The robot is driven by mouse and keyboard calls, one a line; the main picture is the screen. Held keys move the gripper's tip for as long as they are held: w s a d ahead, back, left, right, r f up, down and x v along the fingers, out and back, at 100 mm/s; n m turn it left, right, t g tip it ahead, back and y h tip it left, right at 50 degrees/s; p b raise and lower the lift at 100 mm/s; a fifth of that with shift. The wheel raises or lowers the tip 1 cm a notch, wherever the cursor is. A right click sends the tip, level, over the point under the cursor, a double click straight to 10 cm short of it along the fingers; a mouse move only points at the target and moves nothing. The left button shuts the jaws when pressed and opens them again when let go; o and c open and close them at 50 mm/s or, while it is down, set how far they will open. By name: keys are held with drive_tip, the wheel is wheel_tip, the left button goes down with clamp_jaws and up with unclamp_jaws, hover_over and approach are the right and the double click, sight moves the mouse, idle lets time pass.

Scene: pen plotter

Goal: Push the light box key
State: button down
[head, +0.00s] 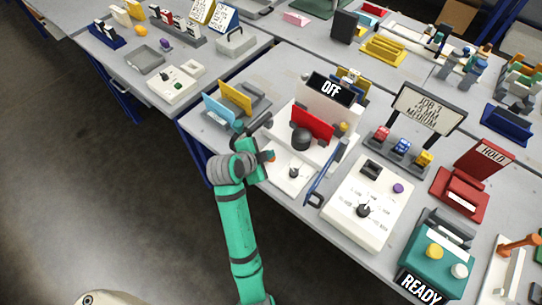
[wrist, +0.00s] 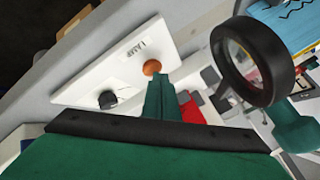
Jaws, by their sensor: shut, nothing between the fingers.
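The light box's white panel (wrist: 130,62) lies across the wrist view, with the word LAMP on it. Its orange key (wrist: 152,67) is a round knob near the panel's lower right edge. My gripper (wrist: 160,80) has its green fingers shut, tips at the orange key; I cannot tell whether they touch. The sign (head: 331,89) above reads OFF.
A black knob (wrist: 107,99) stands on the same panel. A black-ringed magnifier (wrist: 252,62) is close on the right in the wrist view. A red upright plate (head: 312,124) stands behind the panel, and a blue-handled tool (head: 322,180) lies to its right.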

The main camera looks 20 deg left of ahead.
drive_tip(key=shift+d+f, duration=0.1)
idle(0.4)
drive_tip(key=shift+f, duration=0.35)
idle(0.3)
drive_tip(key=shift+r, duration=3.4)
